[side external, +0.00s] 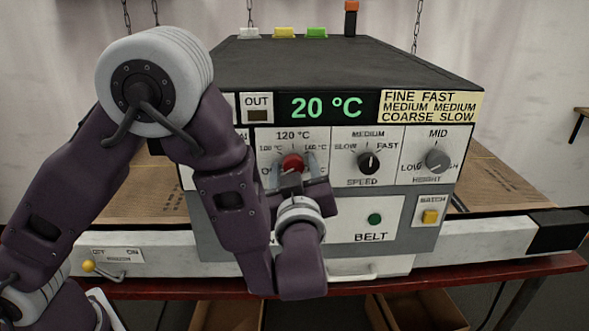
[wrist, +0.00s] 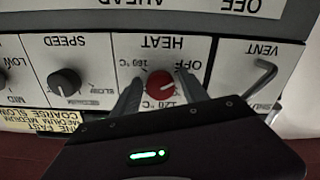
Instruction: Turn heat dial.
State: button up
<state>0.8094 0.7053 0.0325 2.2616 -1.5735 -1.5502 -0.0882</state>
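The red heat dial (side external: 292,161) sits on the white front panel of the machine, under a "120 °C" label. It also shows in the wrist view (wrist: 160,84), where the panel appears upside down with "HEAT", "OFF", "160 °C" and "120 °C" around it. My gripper (side external: 295,168) is at the panel with one finger on each side of the dial. In the wrist view the fingers stand apart, with gaps between them and the dial, so my gripper is open around it. The display (side external: 326,106) reads 20 °C. Part of the dial's scale is hidden by my gripper.
The black speed knob (side external: 368,163) and grey height knob (side external: 437,160) are to the right of the heat dial. A vent lever (wrist: 262,78) is on its other side. A green belt button (side external: 375,219) and yellow batch switch (side external: 430,217) are lower.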

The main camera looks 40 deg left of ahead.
grip_shut()
jog(key=shift+m, duration=0.3)
jog(key=m, duration=0.5)
jog(key=shift+m, duration=0.3)
jog(key=m, duration=0.5)
jog(key=shift+s+a, duration=0.1)
jog(key=shift+m, duration=0.4)
jog(key=shift+o, duration=1.3)
grip_release()
